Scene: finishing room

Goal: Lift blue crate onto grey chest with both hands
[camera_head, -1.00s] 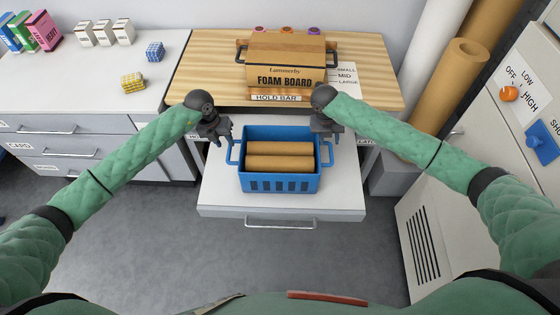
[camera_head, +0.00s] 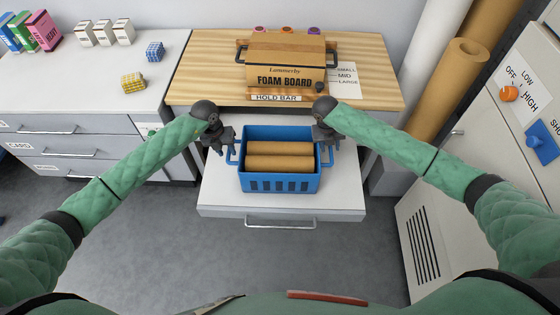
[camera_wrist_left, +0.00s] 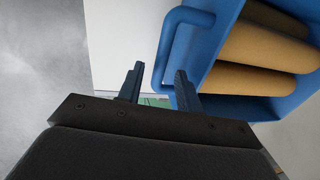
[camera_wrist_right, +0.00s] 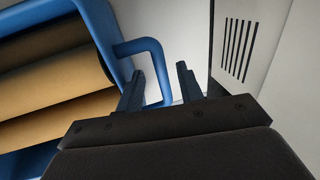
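The blue crate (camera_head: 280,182) sits upright on the pulled-out white drawer shelf and holds brown rolls (camera_head: 280,155). Neither gripper is closed on a handle.
The white shelf (camera_head: 225,196) has a bar handle in front. Behind it, a wooden bench (camera_head: 210,75) bears a foam board box (camera_head: 285,65) and a hold bar label. Tall brown rolls (camera_head: 450,85) and a cabinet with knobs (camera_head: 530,100) stand at right. Drawers (camera_head: 70,140) stand at left.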

